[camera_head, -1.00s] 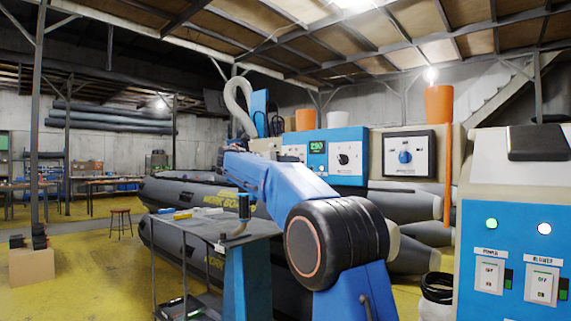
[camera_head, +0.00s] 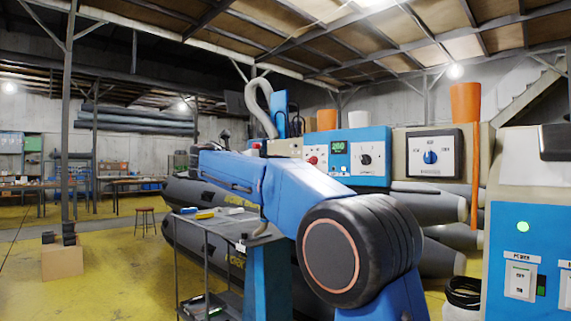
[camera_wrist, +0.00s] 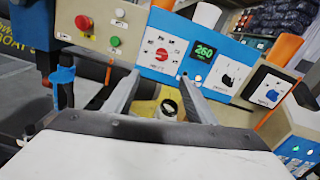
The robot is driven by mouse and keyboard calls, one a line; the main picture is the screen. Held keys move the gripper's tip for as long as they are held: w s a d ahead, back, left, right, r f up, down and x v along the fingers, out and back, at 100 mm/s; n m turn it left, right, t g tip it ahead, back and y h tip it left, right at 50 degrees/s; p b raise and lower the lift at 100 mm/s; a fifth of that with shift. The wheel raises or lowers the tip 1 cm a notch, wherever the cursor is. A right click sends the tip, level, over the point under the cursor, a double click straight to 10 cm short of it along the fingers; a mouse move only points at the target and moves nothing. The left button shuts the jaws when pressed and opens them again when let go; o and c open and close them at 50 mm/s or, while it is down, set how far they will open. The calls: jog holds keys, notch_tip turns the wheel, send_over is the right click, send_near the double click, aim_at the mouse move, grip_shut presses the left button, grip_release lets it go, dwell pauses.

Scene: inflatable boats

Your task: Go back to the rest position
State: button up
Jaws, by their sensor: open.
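My gripper (camera_wrist: 160,95) shows in the wrist view with its two grey fingers spread apart and nothing between them. Beyond the fingers stands the control panel (camera_wrist: 165,48), with a red button, a green button, a green 260 display and dials. In the head view my blue arm reaches away over the work table, and the gripper itself is too small and hidden there to make out. The panel also shows in the head view (camera_head: 372,155), to the right of my arm.
A grey metal work table (camera_head: 205,222) with small items stands below my arm. Dark inflatable boats (camera_head: 192,190) lie behind it. A blue and white switch cabinet (camera_head: 510,240) is close at the right. A stool (camera_head: 144,212) and a cardboard box (camera_head: 62,261) stand on open yellow floor at left.

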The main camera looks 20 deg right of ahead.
jog(key=shift+v, duration=0.75)
jog(key=s+d+f+m+g+y, duration=0.15)
jog(key=s+f+m+y, duration=0.3)
jog(key=s+f, duration=0.65)
jog(key=s+d+f+m+t+y, duration=0.1)
jog(key=s+d+f+m+y, duration=0.3)
jog(key=s+f, duration=0.65)
jog(key=s+a+f+m+y, duration=0.4)
jog(key=s+f+m, duration=0.4)
jog(key=s+f, duration=0.4)
jog(key=s+a+f+m+y, duration=0.4)
jog(key=s+a+f+m, duration=0.3)
jog(key=s+f, duration=0.6)
notch_tip(320, 180, down, 3)
jog(key=shift+f+m+g, duration=0.1)
jog(key=shift+m+g, duration=0.25)
jog(key=shift+g, duration=0.1)
jog(key=shift+s+a+y, duration=0.15)
jog(key=shift+y, duration=0.1)
